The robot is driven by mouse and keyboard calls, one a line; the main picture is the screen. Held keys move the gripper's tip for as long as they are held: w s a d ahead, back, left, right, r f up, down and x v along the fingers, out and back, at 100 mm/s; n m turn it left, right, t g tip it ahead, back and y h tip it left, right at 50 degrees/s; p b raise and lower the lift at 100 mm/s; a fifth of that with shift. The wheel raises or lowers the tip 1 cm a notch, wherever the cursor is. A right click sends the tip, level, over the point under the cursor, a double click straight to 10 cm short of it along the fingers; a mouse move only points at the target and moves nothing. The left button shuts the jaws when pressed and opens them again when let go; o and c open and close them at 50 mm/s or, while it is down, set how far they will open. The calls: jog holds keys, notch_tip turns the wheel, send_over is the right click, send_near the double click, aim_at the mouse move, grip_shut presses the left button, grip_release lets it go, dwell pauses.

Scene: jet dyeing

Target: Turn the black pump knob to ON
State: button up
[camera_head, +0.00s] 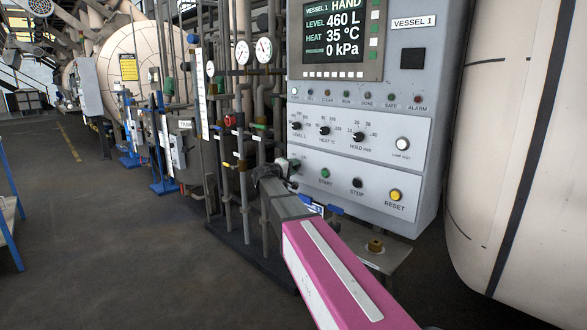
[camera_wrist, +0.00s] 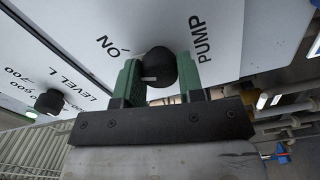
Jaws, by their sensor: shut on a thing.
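The black pump knob (camera_wrist: 160,62) sits on the pale panel in the wrist view, close to the printed words ON and PUMP. My gripper (camera_wrist: 158,70) has one green finger on each side of the knob and is shut on it. A small white mark shows at the knob's lower edge; I cannot tell surely which setting it points to. In the head view my gripper (camera_head: 282,172) is at the left edge of the lower control panel (camera_head: 330,188), left of the START button. The knob is hidden there behind my gripper.
The LEVEL L knob (camera_wrist: 49,101) is left of my gripper in the wrist view. START (camera_head: 325,173), STOP (camera_head: 357,183) and RESET (camera_head: 396,195) buttons lie to the right in the head view. Vertical pipes (camera_head: 243,130) stand close on the left, and a large vessel (camera_head: 510,170) on the right.

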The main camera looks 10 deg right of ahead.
jog(key=shift+m, duration=1.1)
jog(key=o, duration=0.9)
jog(key=v, duration=1.1)
